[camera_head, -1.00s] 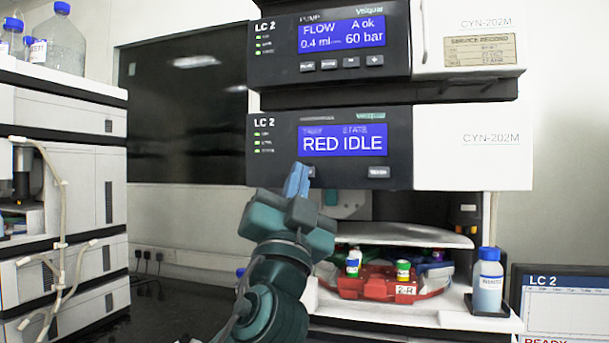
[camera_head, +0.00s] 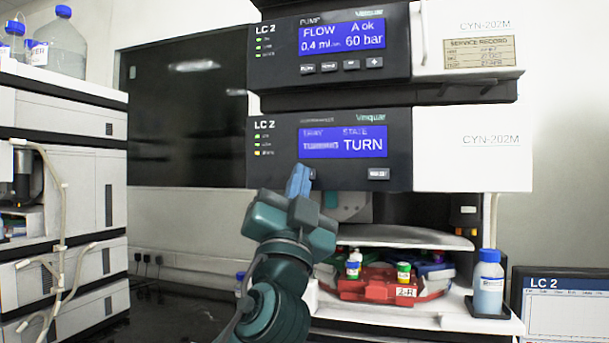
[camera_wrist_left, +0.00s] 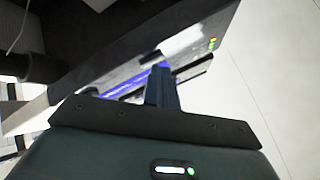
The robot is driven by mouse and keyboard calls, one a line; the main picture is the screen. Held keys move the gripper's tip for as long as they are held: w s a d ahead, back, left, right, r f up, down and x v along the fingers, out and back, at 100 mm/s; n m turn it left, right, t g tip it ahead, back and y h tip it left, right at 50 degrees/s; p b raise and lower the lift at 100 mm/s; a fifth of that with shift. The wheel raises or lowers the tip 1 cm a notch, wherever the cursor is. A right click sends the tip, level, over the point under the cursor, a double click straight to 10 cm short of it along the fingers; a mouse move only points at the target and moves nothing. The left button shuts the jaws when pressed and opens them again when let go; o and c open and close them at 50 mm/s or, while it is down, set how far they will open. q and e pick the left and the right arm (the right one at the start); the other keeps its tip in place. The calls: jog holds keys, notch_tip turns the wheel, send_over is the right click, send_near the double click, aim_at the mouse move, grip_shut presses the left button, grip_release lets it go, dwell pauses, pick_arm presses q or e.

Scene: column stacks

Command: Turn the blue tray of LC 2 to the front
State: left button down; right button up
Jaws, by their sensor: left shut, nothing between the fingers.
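My left gripper (camera_head: 299,183) is shut and empty, its blue fingertips at the lower left of the LC 2 autosampler panel (camera_head: 283,175), over or against a button there. The panel's screen (camera_head: 343,143) shows STATE "TURN"; the text under TRAY is blurred. In the left wrist view the shut fingers (camera_wrist_left: 161,88) lie close to the panel. Below, in the open bay, the red tray (camera_head: 375,284) labelled 2-R faces front with green- and blue-capped vials on it. Blue (camera_head: 433,270) shows behind it at the right; I cannot tell how much is the blue tray. My right gripper is out of view.
A blue-capped bottle (camera_head: 488,284) stands at the bay's right front corner. A white shelf edge (camera_head: 405,237) hangs above the trays. A monitor (camera_head: 563,300) headed LC 2 is at lower right. Another stack (camera_head: 65,190) with bottles on top stands at left.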

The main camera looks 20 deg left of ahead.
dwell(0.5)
pick_arm(q)
jog(key=shift+s, duration=0.75)
jog(key=shift+s+a, duration=0.15)
jog(key=shift+s, duration=2.35)
dwell(3.2)
